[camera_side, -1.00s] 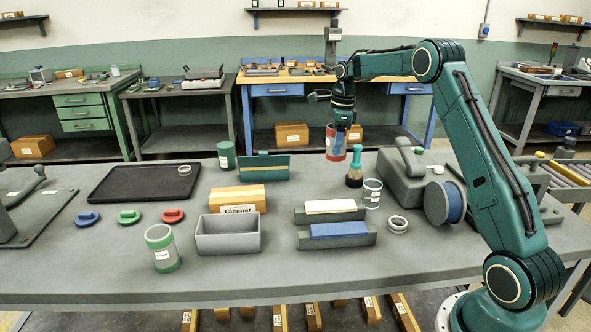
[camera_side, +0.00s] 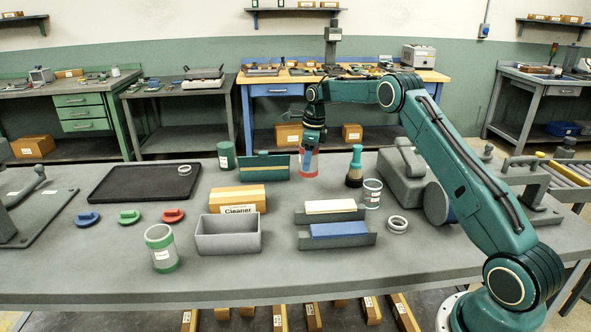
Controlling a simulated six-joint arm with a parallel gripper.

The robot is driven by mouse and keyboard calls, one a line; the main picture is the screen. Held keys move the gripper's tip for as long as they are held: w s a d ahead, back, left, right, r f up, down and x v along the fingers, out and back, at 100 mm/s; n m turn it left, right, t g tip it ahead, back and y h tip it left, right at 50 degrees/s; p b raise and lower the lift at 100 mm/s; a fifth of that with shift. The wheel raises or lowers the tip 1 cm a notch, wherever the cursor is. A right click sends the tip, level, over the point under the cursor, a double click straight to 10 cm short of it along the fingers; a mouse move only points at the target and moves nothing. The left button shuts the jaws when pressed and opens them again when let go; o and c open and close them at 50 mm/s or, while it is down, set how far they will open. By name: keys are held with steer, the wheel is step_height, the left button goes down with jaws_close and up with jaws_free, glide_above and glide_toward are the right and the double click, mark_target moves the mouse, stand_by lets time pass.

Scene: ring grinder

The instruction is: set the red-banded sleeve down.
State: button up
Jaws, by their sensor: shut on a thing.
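The red-banded sleeve (camera_side: 309,168) is upright at the back of the bench, between the green holder and the dark bottle with the teal top. My gripper (camera_side: 311,150) points down and is shut on the sleeve's upper part, hiding some of it. The sleeve's lower end is at or very close to the bench top; I cannot tell whether it touches. A green-banded sleeve (camera_side: 161,250) stands at the front left, and a blue-banded sleeve (camera_side: 372,195) stands right of the bottle.
The green holder (camera_side: 270,165) is close on the sleeve's left, the bottle (camera_side: 355,170) on its right. In front are a yellow Cleaner box (camera_side: 238,196), a grey bin (camera_side: 228,236) and two trays with white (camera_side: 330,206) and blue (camera_side: 338,230) blocks. A black mat (camera_side: 130,184) lies left.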

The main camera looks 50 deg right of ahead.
mark_target(308, 174)
steer(key=shift+f, duration=3)
steer(key=shift+f, duration=0.15)
steer(key=o, duration=1)
steer(key=shift+c, duration=0.2)
step_height(308, 174, up, 12)
steer(key=s, duration=0.1)
steer(key=shift+s+d, duration=0.15)
steer(key=shift+d, duration=0.25)
